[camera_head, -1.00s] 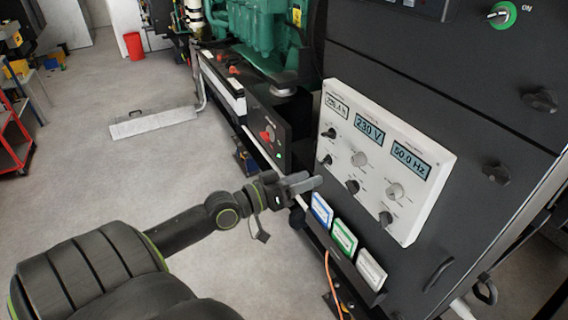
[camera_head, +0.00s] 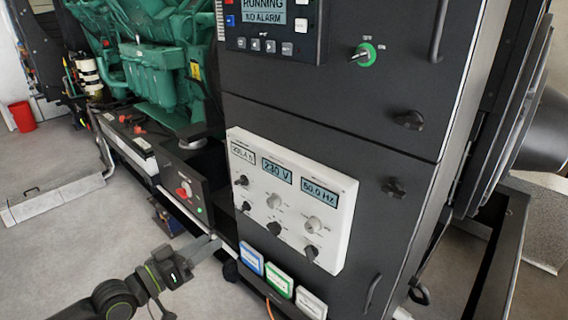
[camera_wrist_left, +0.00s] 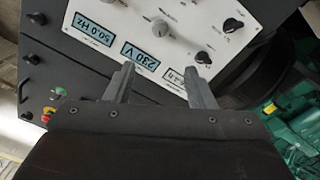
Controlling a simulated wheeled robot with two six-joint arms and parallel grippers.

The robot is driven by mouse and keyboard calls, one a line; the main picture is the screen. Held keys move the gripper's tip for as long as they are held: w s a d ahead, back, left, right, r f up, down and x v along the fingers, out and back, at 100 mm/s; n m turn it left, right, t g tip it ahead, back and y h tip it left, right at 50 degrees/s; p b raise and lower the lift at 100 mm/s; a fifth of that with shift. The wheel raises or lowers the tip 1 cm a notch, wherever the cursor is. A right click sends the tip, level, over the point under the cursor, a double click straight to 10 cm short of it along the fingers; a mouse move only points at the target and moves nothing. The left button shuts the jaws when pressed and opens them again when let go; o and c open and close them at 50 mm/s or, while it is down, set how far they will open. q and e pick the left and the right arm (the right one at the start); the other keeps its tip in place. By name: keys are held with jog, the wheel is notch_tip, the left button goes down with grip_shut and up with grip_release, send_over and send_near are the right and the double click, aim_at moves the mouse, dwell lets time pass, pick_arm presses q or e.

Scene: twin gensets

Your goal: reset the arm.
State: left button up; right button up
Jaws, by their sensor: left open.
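My left gripper (camera_head: 198,250) comes in from the lower left of the head view, in front of the generator cabinet and low, left of the white meter panel. In the left wrist view its two fingers (camera_wrist_left: 160,82) stand apart with nothing between them. The white meter panel (camera_wrist_left: 150,20) lies beyond the fingertips there; I cannot tell the gap exactly. The panel also shows in the head view (camera_head: 290,215) with displays reading 230 V and 50.0 Hz and several black and grey knobs. My right gripper is in neither view.
The dark cabinet (camera_head: 330,110) carries a green key switch (camera_head: 364,54) and a controller screen (camera_head: 264,10). A green engine (camera_head: 160,70) stands behind at the left. Blue, green and white boxes (camera_head: 279,280) sit below the panel. Grey floor (camera_head: 90,240) is open at the left.

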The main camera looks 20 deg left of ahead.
pick_arm(q)
jog(key=a+f+n+g+y, duration=0.1)
jog(key=a+f+y, duration=0.3)
jog(key=f, duration=0.6)
jog(key=a+f+n+g+y, duration=0.1)
jog(key=a+f+g+y, duration=0.1)
jog(key=a+f, duration=0.6)
jog(key=s+f+g+y+b, duration=0.15)
jog(key=s+f, duration=0.25)
jog(key=f, duration=0.6)
jog(key=s+f+g+y, duration=0.15)
jog(key=s+f, duration=0.25)
jog(key=f, duration=0.6)
jog(key=s+d+f+m+g, duration=0.1)
jog(key=s+d+f+g, duration=0.2)
jog(key=s+f, duration=0.45)
jog(key=s+d+f+g, duration=0.3)
jog(key=s+f, duration=0.3)
jog(key=f, duration=0.2)
jog(key=s+d+f+m+g+h, duration=0.1)
jog(key=s+d+f+g, duration=0.1)
jog(key=s+d+f, duration=0.2)
jog(key=s+d+f+m+g+b, duration=0.1)
jog(key=s+d+f+g, duration=0.1)
jog(key=s+d+f, duration=0.2)
jog(key=s+d, duration=0.3)
jog(key=s, duration=0.2)
jog(key=shift+h, duration=0.4)
